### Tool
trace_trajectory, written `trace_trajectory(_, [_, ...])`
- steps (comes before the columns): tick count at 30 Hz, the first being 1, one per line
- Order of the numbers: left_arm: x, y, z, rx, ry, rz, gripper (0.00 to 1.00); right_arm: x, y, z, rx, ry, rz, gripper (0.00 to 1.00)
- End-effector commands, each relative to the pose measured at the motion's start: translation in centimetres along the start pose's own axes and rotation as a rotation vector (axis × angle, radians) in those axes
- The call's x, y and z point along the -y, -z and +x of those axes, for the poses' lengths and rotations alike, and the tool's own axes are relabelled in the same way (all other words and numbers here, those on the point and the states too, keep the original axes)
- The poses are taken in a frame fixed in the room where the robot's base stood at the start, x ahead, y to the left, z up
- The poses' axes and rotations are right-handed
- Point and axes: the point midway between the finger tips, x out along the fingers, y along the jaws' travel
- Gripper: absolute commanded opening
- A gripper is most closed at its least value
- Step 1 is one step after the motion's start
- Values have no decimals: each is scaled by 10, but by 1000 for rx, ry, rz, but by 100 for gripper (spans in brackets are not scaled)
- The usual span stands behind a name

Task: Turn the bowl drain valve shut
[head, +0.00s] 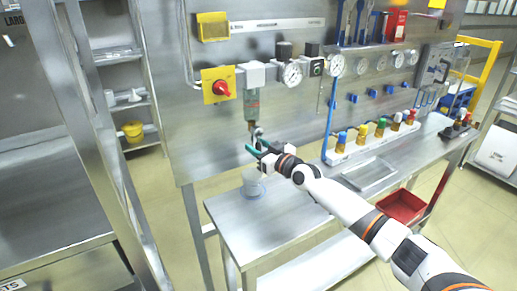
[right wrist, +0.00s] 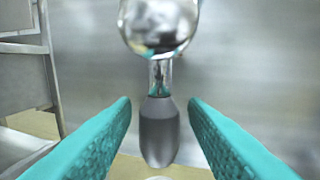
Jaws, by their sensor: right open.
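The filter bowl (head: 252,106) hangs below a white block on the steel panel, with the drain valve (head: 257,132) at its lower end. In the right wrist view the valve has a shiny rounded metal body (right wrist: 158,25), a short stem and a dark grey handle (right wrist: 159,132) hanging down. My right gripper (head: 257,147) is at the valve. Its teal fingers are open on either side of the grey handle, with a gap visible on each side (right wrist: 160,130). My left gripper is not in view.
A pale cup (head: 252,184) stands on the steel bench (head: 280,222) below the valve. A red knob on a yellow plate (head: 218,86) is up and left of the bowl. Gauges (head: 292,74) are at the right. A row of coloured-knob valves (head: 363,139) stands farther right.

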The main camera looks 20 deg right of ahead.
Motion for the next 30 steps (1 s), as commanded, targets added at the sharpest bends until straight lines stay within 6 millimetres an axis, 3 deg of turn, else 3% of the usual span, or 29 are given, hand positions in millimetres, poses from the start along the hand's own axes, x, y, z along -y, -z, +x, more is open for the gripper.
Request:
trace_trajectory(5, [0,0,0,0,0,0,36,0,0,0,0,0,0,40])
trace_trajectory(13, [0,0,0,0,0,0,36,0,0,0,0,0,0,0])
trace_trajectory(30, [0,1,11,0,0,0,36,6,2,-1,-23,0,-113,0])
